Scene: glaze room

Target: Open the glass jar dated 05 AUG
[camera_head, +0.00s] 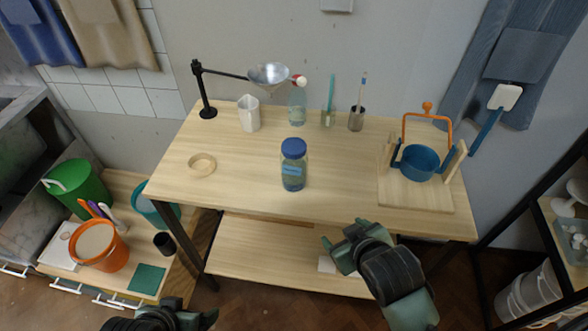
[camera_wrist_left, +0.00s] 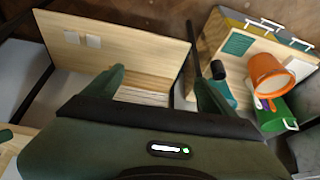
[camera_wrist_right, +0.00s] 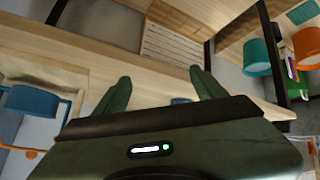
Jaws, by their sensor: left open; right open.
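A glass jar (camera_head: 292,178) with a blue lid (camera_head: 293,147) stands upright near the middle of the wooden table. It has a pale blue label, too small to read, so I cannot tell its date. The lid sits on the jar. My right gripper (camera_head: 342,237) is open and empty, in front of the table's front edge, right of the jar and apart from it. A small blue patch shows between its fingers in the right wrist view; I cannot tell what it is. My left gripper (camera_head: 192,312) is open and empty at the bottom edge, far from the jar.
A wooden ring (camera_head: 202,163) lies left of the jar. Behind stand a white pitcher (camera_head: 249,114), a clear bottle (camera_head: 297,106), a lamp (camera_head: 207,108) and tool cups (camera_head: 356,120). A blue pot (camera_head: 420,162) in a wooden stand is at right. The table around the jar is clear.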

